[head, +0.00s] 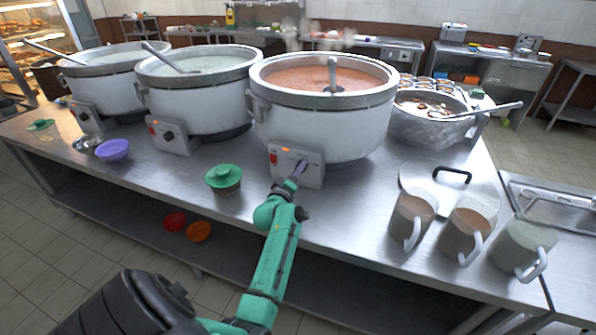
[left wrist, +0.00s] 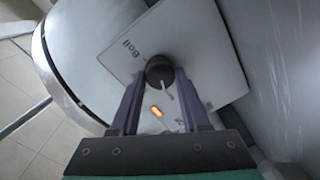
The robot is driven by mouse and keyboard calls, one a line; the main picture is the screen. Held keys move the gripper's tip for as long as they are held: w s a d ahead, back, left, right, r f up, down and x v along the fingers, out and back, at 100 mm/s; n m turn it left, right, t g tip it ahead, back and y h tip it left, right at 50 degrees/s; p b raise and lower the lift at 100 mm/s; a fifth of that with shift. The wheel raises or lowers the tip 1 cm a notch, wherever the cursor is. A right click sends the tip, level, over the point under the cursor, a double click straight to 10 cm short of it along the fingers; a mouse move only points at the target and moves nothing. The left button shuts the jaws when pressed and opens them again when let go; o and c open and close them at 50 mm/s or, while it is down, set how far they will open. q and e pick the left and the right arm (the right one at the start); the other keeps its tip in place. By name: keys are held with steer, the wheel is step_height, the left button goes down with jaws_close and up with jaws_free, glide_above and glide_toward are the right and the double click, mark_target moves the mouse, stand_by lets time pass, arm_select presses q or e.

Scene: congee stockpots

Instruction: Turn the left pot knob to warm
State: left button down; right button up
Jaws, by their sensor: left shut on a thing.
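Three big grey-white pots stand in a row: the left pot (head: 103,80), the middle pot (head: 200,95) and the right pot (head: 322,110) with orange-red contents. Each has a front control box. The left pot's knob (head: 84,116) is dark and free of any gripper. My left gripper (head: 298,170) is at the right pot's control box (head: 312,172), hiding much of its knob in the head view. In the left wrist view its two fingers are shut on the dark round knob (left wrist: 159,70), with "Boil" printed beside it and an orange light lit between the fingers. My right gripper is out of view.
A green-lidded container (head: 224,179) and a purple bowl (head: 113,150) stand near the counter's front edge. Several handled mugs (head: 411,219) and a round lid (head: 445,188) stand at right. A metal pan (head: 426,125) with a ladle is behind them.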

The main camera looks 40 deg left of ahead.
arm_select(q)
steer(key=shift+c, duration=1.9)
jaws_free()
steer(key=p+v, duration=0.7)
steer(key=v, duration=0.7)
steer(key=shift+s, duration=0.25)
steer(key=shift+d+r, duration=0.1)
